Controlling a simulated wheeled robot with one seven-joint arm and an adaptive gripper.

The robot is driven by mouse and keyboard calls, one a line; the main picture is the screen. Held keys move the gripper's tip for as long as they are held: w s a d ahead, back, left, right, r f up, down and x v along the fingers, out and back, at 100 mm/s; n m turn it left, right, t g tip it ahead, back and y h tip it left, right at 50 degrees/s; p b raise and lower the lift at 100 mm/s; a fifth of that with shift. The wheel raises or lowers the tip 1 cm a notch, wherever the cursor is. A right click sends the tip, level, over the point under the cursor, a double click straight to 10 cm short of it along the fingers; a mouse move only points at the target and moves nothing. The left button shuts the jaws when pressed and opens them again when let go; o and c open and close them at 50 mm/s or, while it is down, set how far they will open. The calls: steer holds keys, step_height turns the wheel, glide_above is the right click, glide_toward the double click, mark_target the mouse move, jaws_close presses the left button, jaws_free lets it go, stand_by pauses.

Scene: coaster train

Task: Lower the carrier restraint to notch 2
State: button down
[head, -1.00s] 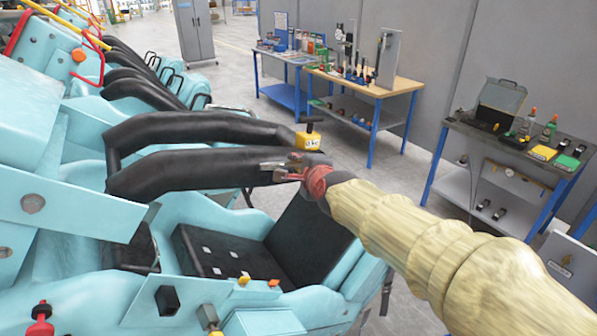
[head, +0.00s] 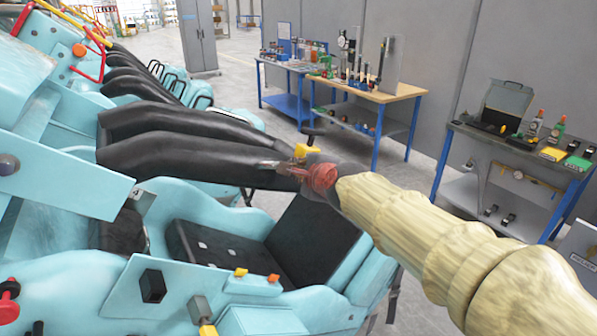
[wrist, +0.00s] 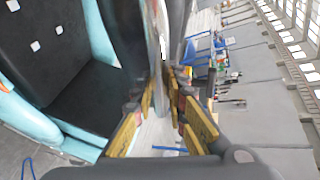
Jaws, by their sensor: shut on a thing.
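The carrier restraint (head: 190,165) is a pair of black padded bars reaching right over the seat from the teal carrier (head: 110,210). It slopes slightly down toward its right end. My gripper (head: 285,170) is shut on the near bar's right end, which the fingers partly hide. In the wrist view, the yellow-padded fingers (wrist: 162,95) stand on both sides of a thin grip part, which is hard to make out. No notch marks are readable.
The black seat (head: 225,245) lies below the restraint, with open space between. More black restraints (head: 145,85) line the carriers behind. Workbenches with tools (head: 375,92) and a grey bench (head: 520,140) stand right, along the grey wall.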

steer(key=shift+f, duration=0.15)
steer(key=c, duration=1.8)
jaws_free()
steer(key=v, duration=1.2)
